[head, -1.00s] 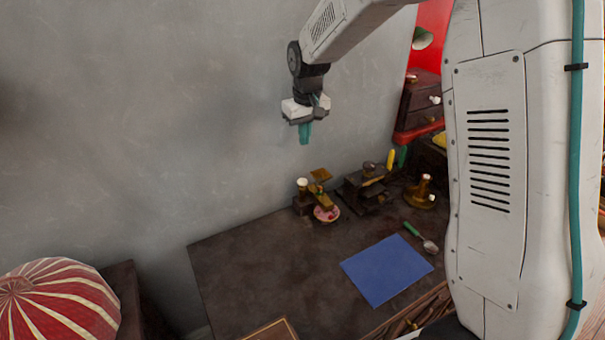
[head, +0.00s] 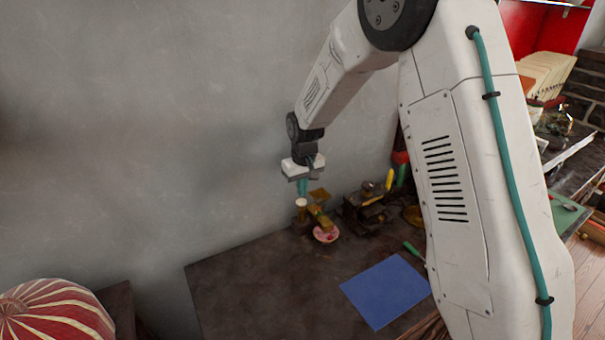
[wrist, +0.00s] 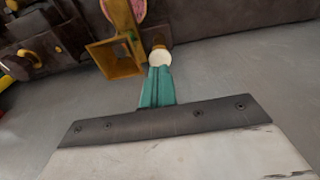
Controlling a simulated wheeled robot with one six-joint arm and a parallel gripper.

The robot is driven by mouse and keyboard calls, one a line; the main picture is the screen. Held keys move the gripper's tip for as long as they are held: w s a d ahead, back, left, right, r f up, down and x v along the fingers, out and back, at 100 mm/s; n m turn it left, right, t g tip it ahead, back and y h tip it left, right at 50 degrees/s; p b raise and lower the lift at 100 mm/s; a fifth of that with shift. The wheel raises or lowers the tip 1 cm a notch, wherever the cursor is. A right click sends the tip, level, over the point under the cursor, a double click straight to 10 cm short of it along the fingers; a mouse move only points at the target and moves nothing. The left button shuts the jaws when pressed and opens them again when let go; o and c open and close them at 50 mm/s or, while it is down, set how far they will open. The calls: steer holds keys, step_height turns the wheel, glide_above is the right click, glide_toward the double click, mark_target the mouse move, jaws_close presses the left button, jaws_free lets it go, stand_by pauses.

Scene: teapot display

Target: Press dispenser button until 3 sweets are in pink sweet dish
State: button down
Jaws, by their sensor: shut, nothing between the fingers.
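The dispenser (head: 318,216) is a brass and dark wooden device at the back of the dark table, with a pale round button (head: 300,202) on its left side. The pink sweet dish (head: 326,234) sits just in front of it; its contents are too small to count. My gripper (head: 303,187) is shut and empty, pointing down just above the button. In the wrist view, the teal fingertips (wrist: 158,72) are close to the pale button (wrist: 160,57); I cannot tell if they touch. The dispenser's square brass hopper (wrist: 114,59) is beside them, and the dish's edge (wrist: 134,8) shows at the top.
A dark wooden device (head: 365,207) stands right of the dispenser. A blue mat (head: 386,291) lies on the table (head: 265,275), with a green-handled utensil (head: 412,248) beside it. A red striped dome (head: 55,312) is at lower left. The table's left half is clear.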

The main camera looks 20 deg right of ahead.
mark_target(302, 202)
steer(key=shift+w+f, duration=0.15)
steer(key=shift+f, duration=1.1)
step_height(302, 202, down, 2)
steer(key=shift+s+f, duration=0.15)
steer(key=shift+s, duration=0.1)
step_height(302, 202, up, 15)
steer(key=s, duration=0.1)
steer(key=shift+f, duration=0.2)
stand_by(1.1)
